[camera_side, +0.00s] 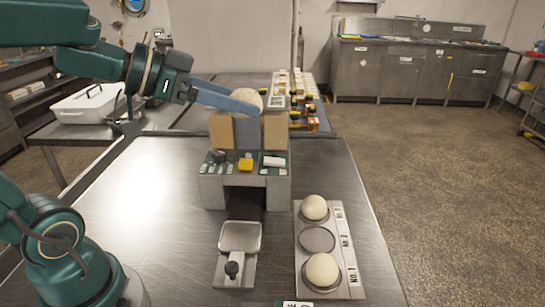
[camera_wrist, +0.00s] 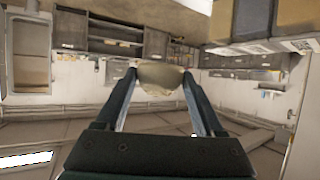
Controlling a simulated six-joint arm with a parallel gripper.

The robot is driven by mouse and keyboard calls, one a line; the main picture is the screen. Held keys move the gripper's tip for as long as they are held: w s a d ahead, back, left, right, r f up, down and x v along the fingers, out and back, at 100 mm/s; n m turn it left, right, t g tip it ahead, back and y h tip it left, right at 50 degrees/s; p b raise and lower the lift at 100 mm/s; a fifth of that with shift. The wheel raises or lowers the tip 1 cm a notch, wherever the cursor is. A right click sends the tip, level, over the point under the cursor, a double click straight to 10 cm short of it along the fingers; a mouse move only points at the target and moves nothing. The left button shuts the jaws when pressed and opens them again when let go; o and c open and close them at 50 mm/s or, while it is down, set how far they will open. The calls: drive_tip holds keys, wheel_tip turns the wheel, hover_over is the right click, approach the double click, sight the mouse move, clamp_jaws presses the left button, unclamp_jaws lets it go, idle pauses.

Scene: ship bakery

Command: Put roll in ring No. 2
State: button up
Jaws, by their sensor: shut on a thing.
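My gripper (camera_side: 246,104) is shut on a pale round roll (camera_side: 250,94), high above the table at the grey and green machine. In the wrist view the roll (camera_wrist: 161,77) sits between the two fingertips (camera_wrist: 160,84). The finger nearer the side camera partly hides the roll in the side view. A metal ring tray (camera_side: 304,218) lies lower right on the table, apart from my gripper. Its middle ring, No. 2 (camera_side: 317,239), is empty. The far ring holds a roll (camera_side: 315,207), and the near ring, No. 1, holds another roll (camera_side: 322,269).
A square pan with a black knob (camera_side: 240,237) lies left of the ring tray.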

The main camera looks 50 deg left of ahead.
drive_tip(key=shift+d, duration=0.2)
drive_tip(key=d+m+g+h, duration=0.1)
drive_tip(key=m+h, duration=0.1)
drive_tip(key=d+m+g+h, duration=0.1)
drive_tip(key=shift+w+d+f+m+h, duration=0.15)
drive_tip(key=shift+w+d+m+h, duration=0.05)
drive_tip(key=shift+w+m+h, duration=0.2)
wheel_tip(320, 180, down, 2)
drive_tip(key=w+m+g+h, duration=0.2)
drive_tip(key=m, duration=0.1)
drive_tip(key=m+g+h, duration=0.1)
drive_tip(key=m+g, duration=0.1)
hover_over(309, 237)
wheel_tip(309, 237, down, 17)
drive_tip(key=shift+a, duration=0.1)
drive_tip(key=shift+f, duration=2.1)
